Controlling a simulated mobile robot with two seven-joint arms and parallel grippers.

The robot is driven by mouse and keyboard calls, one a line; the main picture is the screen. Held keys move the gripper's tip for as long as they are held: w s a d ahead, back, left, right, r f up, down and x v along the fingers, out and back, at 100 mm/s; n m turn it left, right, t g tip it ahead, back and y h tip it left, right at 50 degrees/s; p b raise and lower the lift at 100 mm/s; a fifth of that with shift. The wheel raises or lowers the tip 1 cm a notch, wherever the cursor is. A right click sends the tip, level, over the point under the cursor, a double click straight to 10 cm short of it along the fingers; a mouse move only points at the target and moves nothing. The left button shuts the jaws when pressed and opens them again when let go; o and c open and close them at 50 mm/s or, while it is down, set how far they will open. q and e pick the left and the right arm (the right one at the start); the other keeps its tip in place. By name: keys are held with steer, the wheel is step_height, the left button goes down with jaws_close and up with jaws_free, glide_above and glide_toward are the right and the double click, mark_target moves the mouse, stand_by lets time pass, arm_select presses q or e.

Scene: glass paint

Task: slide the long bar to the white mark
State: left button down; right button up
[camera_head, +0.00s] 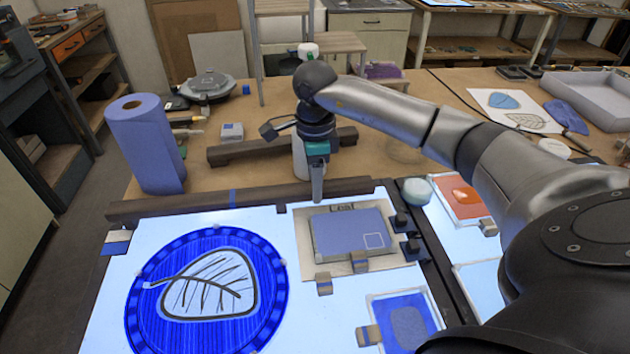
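A long dark bar (165,208) lies along the back edge of the lit panel (110,300). A small blue mark (232,198) shows near its middle. My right gripper (317,198) points down at the right part of this bar, with its fingertips at or just in front of it. Only one slim finger shape shows, so its opening and any contact with the bar are unclear. I cannot make out a clear white mark; a small blue-and-white piece (117,242) lies below the bar's left end. My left gripper is not in view.
A second dark bar (240,153) lies behind. A blue paper roll (146,143) stands at the left. A round blue leaf panel (208,290) and a blue block on a card (350,232) lie in front. Small dark clamps (410,247) sit at the right.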

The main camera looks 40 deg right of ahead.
jaws_close()
stand_by(0.9)
